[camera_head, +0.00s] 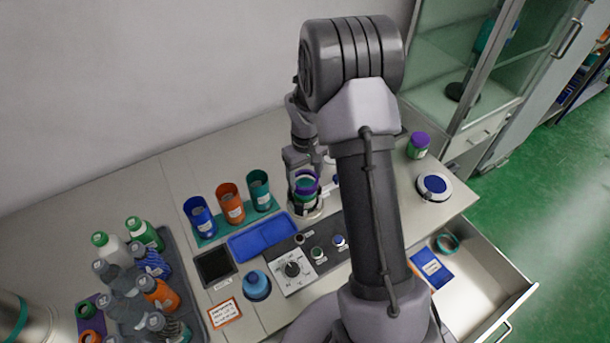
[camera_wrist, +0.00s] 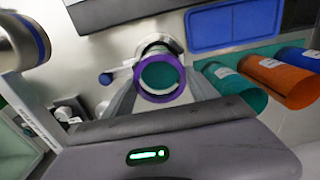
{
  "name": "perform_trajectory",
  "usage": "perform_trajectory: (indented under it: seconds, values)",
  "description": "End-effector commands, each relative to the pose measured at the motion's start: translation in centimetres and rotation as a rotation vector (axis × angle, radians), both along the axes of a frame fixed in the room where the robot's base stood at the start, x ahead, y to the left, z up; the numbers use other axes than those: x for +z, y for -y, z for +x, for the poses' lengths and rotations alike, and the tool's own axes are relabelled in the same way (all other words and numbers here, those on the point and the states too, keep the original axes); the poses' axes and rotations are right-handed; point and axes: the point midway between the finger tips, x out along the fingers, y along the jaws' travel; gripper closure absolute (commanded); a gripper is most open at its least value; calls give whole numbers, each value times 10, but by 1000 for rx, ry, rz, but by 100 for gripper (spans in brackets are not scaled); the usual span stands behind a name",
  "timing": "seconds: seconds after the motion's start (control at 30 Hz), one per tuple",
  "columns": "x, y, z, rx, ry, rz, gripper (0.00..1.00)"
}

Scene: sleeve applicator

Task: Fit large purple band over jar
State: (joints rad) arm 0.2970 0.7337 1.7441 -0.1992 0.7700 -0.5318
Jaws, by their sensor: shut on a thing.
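The large purple band (camera_wrist: 138,88) is a ring held by my gripper (camera_wrist: 160,92), with one finger on each side of it in the wrist view. In the head view my gripper (camera_head: 303,172) points down and is shut on the purple band (camera_head: 307,178). The jar (camera_wrist: 160,74) shows its teal top inside the ring in the wrist view. In the head view the jar (camera_head: 306,196) stands upright below, on a round pale base. The band appears at or just above the jar's top; how far it is around the jar cannot be told.
A blue tray (camera_head: 262,238) and a holder with blue, orange (camera_head: 231,204) and teal cups lie left of the jar. A control panel (camera_head: 293,270) is in front. A purple-lidded jar (camera_head: 418,146) stands at right. An open drawer (camera_head: 470,275) juts out below.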

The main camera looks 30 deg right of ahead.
Motion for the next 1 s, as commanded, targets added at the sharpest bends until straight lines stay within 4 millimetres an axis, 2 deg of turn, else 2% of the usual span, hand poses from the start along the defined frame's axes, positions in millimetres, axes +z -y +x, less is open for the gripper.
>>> perform_trajectory:
  seconds: [0.53,0.83,0.87,0.97,1.0]
  values:
    - [-24,0,0,0,0,0,69]
    - [-25,0,0,0,0,0,69]
    - [-25,0,0,0,0,0,29]
    - [-25,0,0,0,0,0,9]
    - [-25,0,0,0,0,0,7]
